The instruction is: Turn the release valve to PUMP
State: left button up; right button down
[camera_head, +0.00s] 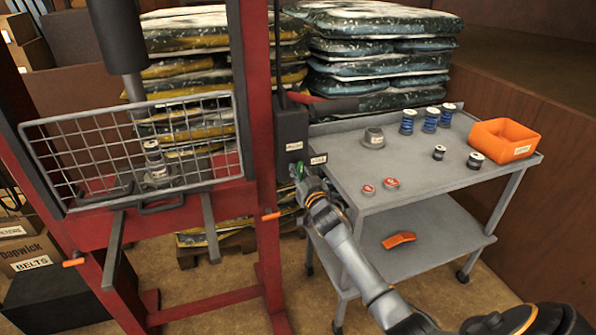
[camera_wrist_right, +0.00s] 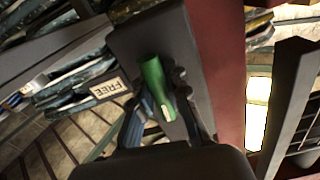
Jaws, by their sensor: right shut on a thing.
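The release valve's green handle (camera_head: 297,171) is low on the black pump box (camera_head: 291,125), on the right post of the red press. It also shows in the right wrist view (camera_wrist_right: 155,80) as a short green bar at a slant. My right gripper (camera_head: 302,180) is shut on the green handle, with a dark finger on each side of it. A white tag (camera_wrist_right: 108,88) beside the box reads FREE, upside down in the wrist view. Another small label (camera_head: 295,146) on the box face is too small to read. My left gripper is not in view.
A grey cart (camera_head: 350,190) stands right of the press, with springs, small parts and an orange bin (camera_head: 503,140) on top. A wire guard (camera_head: 100,150) covers the press front, with a part (camera_head: 155,165) behind it. Stacked bags (camera_head: 380,55) stand behind.

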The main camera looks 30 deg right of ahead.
jog(key=n, duration=0.4)
jog(key=shift+d+r+n, duration=0.1)
jog(key=shift+n, duration=0.2)
jog(key=n, duration=0.3)
jog(key=shift+n, duration=0.4)
jog(key=c, duration=1.8)
grip_release()
jog(key=shift+f+n, duration=0.2)
jog(key=shift+n, duration=1.8)
jog(key=shift+o, duration=0.2)
jog(key=o, duration=1.3)
jog(key=shift+s+r, duration=0.1)
jog(key=shift+s+a, duration=0.2)
jog(key=shift+s, duration=0.3)
jog(key=v, duration=1.1)
